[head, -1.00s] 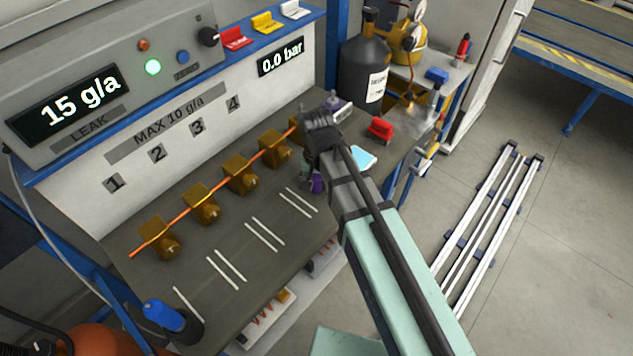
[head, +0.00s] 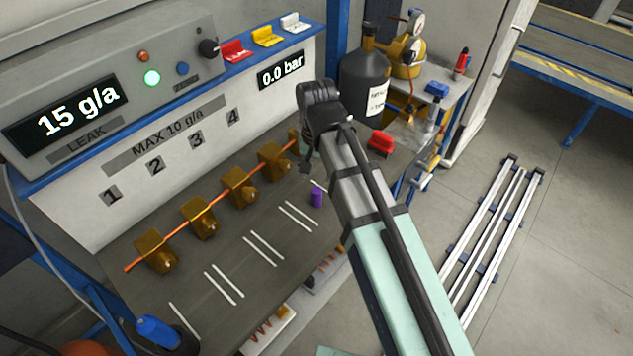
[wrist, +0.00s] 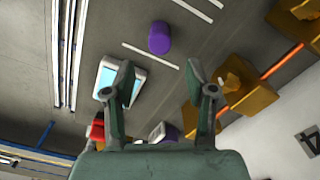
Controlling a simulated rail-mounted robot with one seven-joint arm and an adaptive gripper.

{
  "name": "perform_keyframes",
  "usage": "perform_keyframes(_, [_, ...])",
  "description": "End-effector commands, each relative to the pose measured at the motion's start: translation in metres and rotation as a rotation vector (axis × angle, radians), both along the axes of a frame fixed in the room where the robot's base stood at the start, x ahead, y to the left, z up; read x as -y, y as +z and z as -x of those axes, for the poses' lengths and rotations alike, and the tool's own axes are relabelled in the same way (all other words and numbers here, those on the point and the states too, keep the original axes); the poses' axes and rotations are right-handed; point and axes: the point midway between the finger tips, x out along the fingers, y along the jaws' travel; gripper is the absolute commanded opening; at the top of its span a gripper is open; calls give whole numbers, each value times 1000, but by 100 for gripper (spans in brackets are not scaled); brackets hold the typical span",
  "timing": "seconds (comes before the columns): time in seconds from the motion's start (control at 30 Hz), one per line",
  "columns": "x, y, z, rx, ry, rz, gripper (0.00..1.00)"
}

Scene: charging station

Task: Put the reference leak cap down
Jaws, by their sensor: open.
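The purple cap (head: 316,197), which I take to be the reference leak cap, stands on the dark bench top near its front edge. It is beside a white line at the right end of the row of marks. It also shows in the wrist view (wrist: 159,38), ahead of the fingertips and apart from them. My gripper (wrist: 160,75) is open with nothing between its fingers. In the head view my gripper (head: 305,166) is above and behind the cap, its fingers partly hidden by my wrist.
Brass valve blocks (head: 238,188) on an orange tube stand along the bench. A blue-topped bottle (head: 160,331) is at the front left. A red object (head: 380,143) lies at the right end. A light-blue-screened device (wrist: 121,78) lies near the cap in the wrist view.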

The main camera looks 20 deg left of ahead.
Motion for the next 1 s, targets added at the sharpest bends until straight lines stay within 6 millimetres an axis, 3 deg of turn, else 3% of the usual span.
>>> perform_keyframes(0.23, [0,16,0,0,0,0,56])
perform_keyframes(0.77, [2,17,0,0,3,5,56])
perform_keyframes(0.87, [11,10,1,3,19,29,56])
perform_keyframes(1.0, [41,-9,2,16,78,112,56])
